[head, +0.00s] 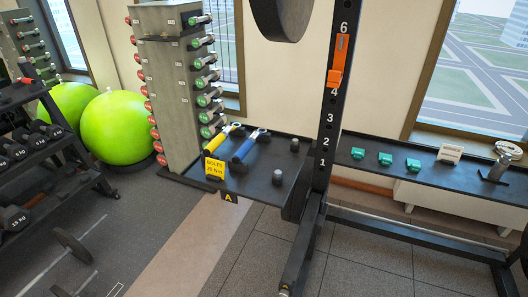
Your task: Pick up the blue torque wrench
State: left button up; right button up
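The blue torque wrench (243,150) lies on a dark shelf tray (255,187) marked A, its blue handle toward me and its silver head toward the back. A similar yellow wrench (219,137) lies just to its left, partly behind a yellow sign reading BOLTS (214,168). The two are close together, and I cannot tell whether the blue one touches the sign. Neither of my grippers shows in the head view.
A black rack upright (328,130) with an orange catch (339,60) stands right of the tray. Small dark cylinders (277,177) sit on the tray's right side. A dumbbell tower (168,85) rises behind left. Another shelf (375,167) holds green clips. Open floor lies in front.

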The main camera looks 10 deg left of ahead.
aim_at(245, 147)
jog(key=j+z, duration=0.4)
jog(key=j, duration=0.2)
jog(key=j+z, duration=0.35)
jog(key=j, duration=0.25)
jog(key=j+z, duration=0.4)
jog(key=j, duration=0.2)
jog(key=k+j+z, duration=0.2)
jog(key=j+z, duration=0.15)
jog(key=j, duration=0.2)
jog(key=j+z, duration=0.3)
jog(key=j, duration=0.2)
jog(key=j+z, duration=0.3)
jog(key=j, duration=0.2)
jog(key=j+z, duration=0.3)
jog(key=j, duration=0.2)
jog(key=k+j+z, duration=0.2)
jog(key=j+z, duration=0.15)
jog(key=j, duration=0.1)
